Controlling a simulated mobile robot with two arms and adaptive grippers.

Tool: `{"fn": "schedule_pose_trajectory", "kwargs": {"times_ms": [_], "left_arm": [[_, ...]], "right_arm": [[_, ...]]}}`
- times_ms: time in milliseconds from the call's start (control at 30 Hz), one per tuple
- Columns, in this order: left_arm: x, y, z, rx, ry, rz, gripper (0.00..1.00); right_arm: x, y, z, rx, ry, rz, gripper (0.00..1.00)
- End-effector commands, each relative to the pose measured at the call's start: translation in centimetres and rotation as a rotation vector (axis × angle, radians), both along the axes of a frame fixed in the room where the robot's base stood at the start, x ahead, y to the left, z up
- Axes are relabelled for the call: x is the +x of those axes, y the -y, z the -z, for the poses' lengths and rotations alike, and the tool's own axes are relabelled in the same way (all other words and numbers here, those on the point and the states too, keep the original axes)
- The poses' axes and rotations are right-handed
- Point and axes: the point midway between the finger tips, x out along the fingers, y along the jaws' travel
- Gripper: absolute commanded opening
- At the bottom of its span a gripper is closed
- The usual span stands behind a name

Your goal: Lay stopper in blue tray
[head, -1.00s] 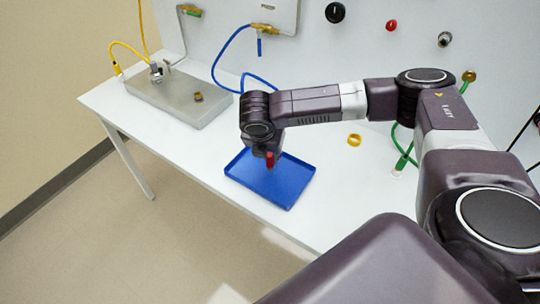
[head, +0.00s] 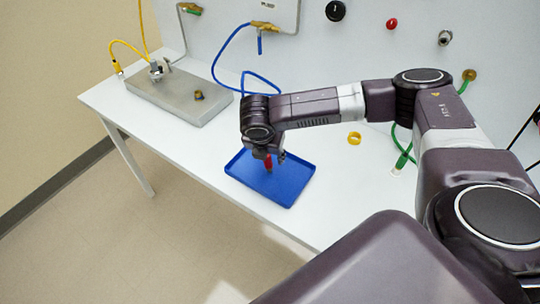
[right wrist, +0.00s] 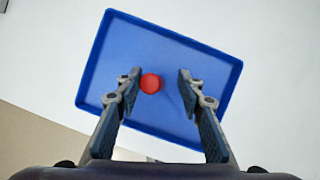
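The red stopper (head: 268,163) shows just under my right gripper (head: 273,156) in the head view, over the blue tray (head: 294,184). In the right wrist view the stopper (right wrist: 150,84) appears as a round red top against the floor of the tray (right wrist: 205,58). My right gripper (right wrist: 160,76) is open, with one finger on each side of the stopper. The stopper is closer to the left finger; a gap shows on the right. Whether it touches the left finger or rests fully on the tray floor is hard to tell. My left gripper is not in view.
The tray lies on a white bench (head: 325,215) near its front edge. A metal box (head: 182,97) stands at the left, and a blue hose (head: 262,82) lies behind the arm.

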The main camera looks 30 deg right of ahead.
Motion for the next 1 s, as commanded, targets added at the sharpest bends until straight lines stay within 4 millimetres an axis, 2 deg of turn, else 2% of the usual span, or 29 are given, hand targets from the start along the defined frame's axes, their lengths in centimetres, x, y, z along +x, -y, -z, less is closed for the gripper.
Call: {"fn": "schedule_pose_trajectory", "kwargs": {"times_ms": [167,400,600,800,1000], "left_arm": [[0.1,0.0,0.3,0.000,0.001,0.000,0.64],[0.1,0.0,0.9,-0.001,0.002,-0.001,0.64],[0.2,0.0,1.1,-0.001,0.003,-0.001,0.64],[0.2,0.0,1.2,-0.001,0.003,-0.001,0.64],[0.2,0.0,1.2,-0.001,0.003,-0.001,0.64]], "right_arm": [[-0.4,-0.7,-2.2,0.001,0.005,-0.002,0.35],[-1.8,-2.3,-7.1,0.001,0.005,-0.002,0.35],[-2.6,-3.2,-10.1,0.000,0.003,-0.001,0.35],[-3.0,-3.5,-11.1,0.000,0.001,0.000,0.35],[-3.0,-3.5,-11.2,-0.001,0.001,0.000,0.35]]}}
